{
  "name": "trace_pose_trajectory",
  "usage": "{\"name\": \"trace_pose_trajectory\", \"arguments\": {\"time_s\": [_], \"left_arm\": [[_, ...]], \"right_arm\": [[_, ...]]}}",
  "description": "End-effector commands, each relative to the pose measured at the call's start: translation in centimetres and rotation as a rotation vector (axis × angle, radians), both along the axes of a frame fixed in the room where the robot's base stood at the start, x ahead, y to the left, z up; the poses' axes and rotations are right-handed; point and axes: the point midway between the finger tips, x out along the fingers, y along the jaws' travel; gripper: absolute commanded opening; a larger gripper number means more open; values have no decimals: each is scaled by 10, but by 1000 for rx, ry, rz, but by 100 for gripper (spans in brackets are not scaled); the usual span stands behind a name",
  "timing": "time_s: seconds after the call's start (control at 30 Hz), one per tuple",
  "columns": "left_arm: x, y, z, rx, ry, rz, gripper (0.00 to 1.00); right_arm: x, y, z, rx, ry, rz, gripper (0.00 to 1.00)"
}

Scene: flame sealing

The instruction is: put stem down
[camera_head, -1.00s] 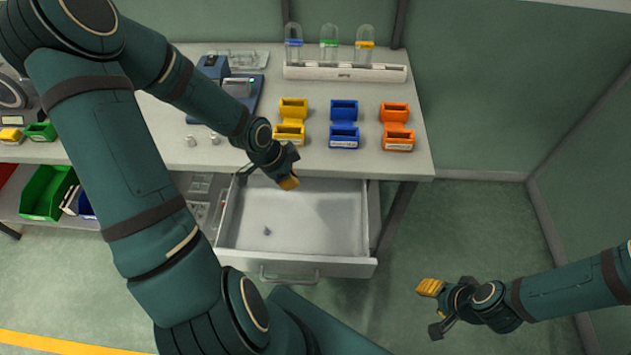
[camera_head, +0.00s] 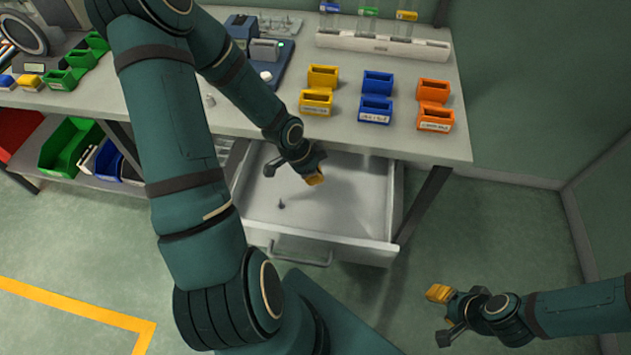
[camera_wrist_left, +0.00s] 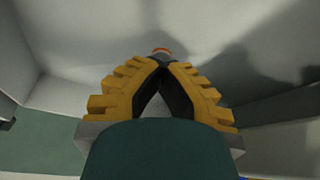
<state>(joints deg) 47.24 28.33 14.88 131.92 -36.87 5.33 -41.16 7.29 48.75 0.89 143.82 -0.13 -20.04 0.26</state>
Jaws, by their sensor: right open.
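My left gripper (camera_head: 300,172) hangs over the open drawer (camera_head: 350,203), its yellow fingertip pointing down and to the right. In the left wrist view its yellow toothed fingers (camera_wrist_left: 160,68) come together at the tips. A small piece with an orange-red end, which looks like the stem (camera_wrist_left: 161,50), shows right at those tips; most of it is hidden by the fingers. The stem cannot be made out in the head view. My right gripper (camera_head: 442,314) is open and empty over the floor at the lower right.
Yellow (camera_head: 318,100), blue (camera_head: 376,105) and orange bins (camera_head: 434,115) stand on the bench above. A white rack (camera_head: 385,45) holds tubes with coloured bands behind them.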

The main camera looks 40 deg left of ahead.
Motion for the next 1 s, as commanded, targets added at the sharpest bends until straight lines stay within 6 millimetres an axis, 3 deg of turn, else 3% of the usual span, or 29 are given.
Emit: {"name": "trace_pose_trajectory", "arguments": {"time_s": [0.17, 0.53, 0.57, 0.6, 0.67, 1.0], "left_arm": [[0, -1, -26, -1, 1, -3, 0], [0, 0, -29, -1, 1, -2, 0], [0, 0, -29, -1, 1, -2, 3], [0, 0, -28, -1, 1, -2, 17], [0, 0, -28, -1, 1, -2, 34], [0, 0, -26, 0, 0, -1, 34]], "right_arm": [[2, 0, -13, -1, -6, -1, 47], [3, 0, -14, -1, -7, -2, 47], [3, 0, -15, -1, -7, -2, 47], [3, 0, -14, -1, -7, -2, 47], [3, 0, -14, -1, -7, -2, 47], [3, 0, -12, -1, -7, -2, 47]]}}
